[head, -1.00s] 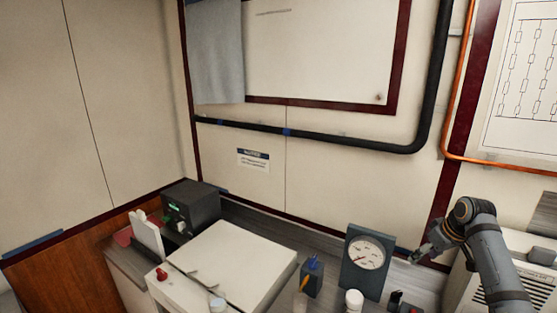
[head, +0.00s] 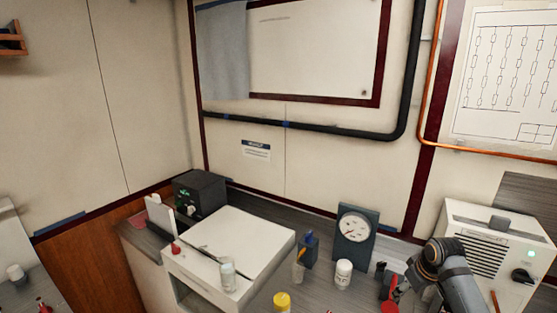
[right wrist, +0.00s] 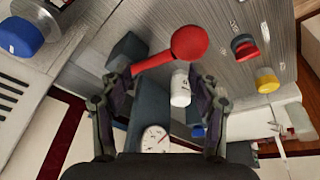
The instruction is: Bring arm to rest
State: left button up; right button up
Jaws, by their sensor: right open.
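My right arm comes in at the lower right of the head view, with its gripper (head: 408,287) low over the grey bench, right of the dial gauge (head: 355,233). In the right wrist view the right gripper (right wrist: 165,85) is open, its two dark fingers apart with nothing held. A red ball-ended handle (right wrist: 188,43) shows beyond and between the fingers. It also shows in the head view (head: 388,286), partly hidden near the arm. A white bottle (right wrist: 180,90) and the gauge (right wrist: 155,138) appear behind the finger gap. My left gripper is in neither view.
A white box unit (head: 240,238) carries a glass jar (head: 228,274). A black device (head: 198,192) stands behind it. A yellow-capped jar (head: 282,302) and blue holder (head: 307,250) are nearby. A vented white unit (head: 475,262) stands right of my arm.

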jog(key=s+a+f, duration=0.4)
jog(key=s+a, duration=0.1)
jog(key=s, duration=0.3)
jog(key=s+a+f, duration=0.5)
jog(key=s, duration=0.3)
jog(key=s+a+r+m+h, duration=0.1)
jog(key=s+a+m, duration=0.15)
jog(key=s, duration=1.05)
notch_tip(320, 180, down, 29)
jog(key=s+d+g+b, duration=0.1)
jog(key=s+d+b, duration=0.1)
jog(key=b, duration=0.3)
pick_arm(q)
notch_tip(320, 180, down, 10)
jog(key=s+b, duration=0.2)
jog(key=b, duration=0.3)
pick_arm(e)
jog(key=s+d+f+g, duration=0.1)
jog(key=s+f, duration=1.7)
jog(key=f, duration=0.4)
jog(key=shift+s+f, duration=0.25)
jog(key=shift+s, duration=0.05)
